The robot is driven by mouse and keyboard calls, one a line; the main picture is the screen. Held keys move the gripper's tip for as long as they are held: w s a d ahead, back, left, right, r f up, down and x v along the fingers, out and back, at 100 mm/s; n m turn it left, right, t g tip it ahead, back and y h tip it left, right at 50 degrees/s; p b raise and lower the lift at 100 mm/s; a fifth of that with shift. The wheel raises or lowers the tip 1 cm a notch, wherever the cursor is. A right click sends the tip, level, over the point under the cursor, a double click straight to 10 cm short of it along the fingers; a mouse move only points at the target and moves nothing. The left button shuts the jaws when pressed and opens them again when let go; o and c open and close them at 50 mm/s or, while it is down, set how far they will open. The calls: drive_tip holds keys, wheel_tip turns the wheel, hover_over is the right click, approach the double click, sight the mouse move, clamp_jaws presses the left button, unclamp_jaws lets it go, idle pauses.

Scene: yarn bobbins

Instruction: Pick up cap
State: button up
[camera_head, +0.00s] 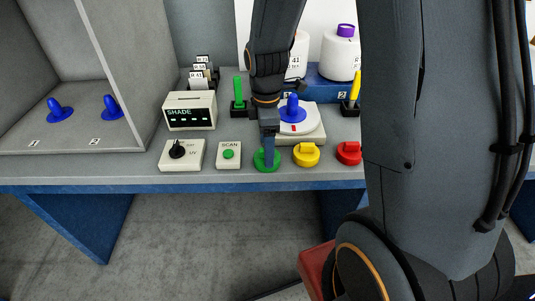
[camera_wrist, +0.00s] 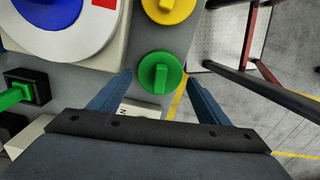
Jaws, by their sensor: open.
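The green cap (camera_head: 259,164) sits on the grey table by its front edge; it is round with a raised grip bar. It also shows in the wrist view (camera_wrist: 161,74). The yellow cap (camera_head: 306,155) and the red cap (camera_head: 348,153) stand to its right; the yellow one is also at the top of the wrist view (camera_wrist: 168,10). My gripper (camera_head: 268,150) is over the green cap and partly hides it in the head view. In the wrist view the two blue fingers of my gripper (camera_wrist: 158,76) are apart, one to each side of the green cap, with nothing held.
A SCAN button box (camera_head: 229,155) and a knob box (camera_head: 182,154) stand left of the green cap. Behind it is a white disc (camera_head: 308,125) with a blue peg. A green-handled tool (camera_head: 238,92) and yarn bobbins (camera_head: 341,55) stand farther back.

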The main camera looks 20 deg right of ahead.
drive_tip(key=shift+f, duration=1.15)
drive_tip(key=c, duration=0.8)
drive_tip(key=shift+r, duration=0.1)
drive_tip(key=shift+r+b, duration=0.8)
drive_tip(key=shift+r, duration=4.15)
drive_tip(key=shift+d, duration=0.1)
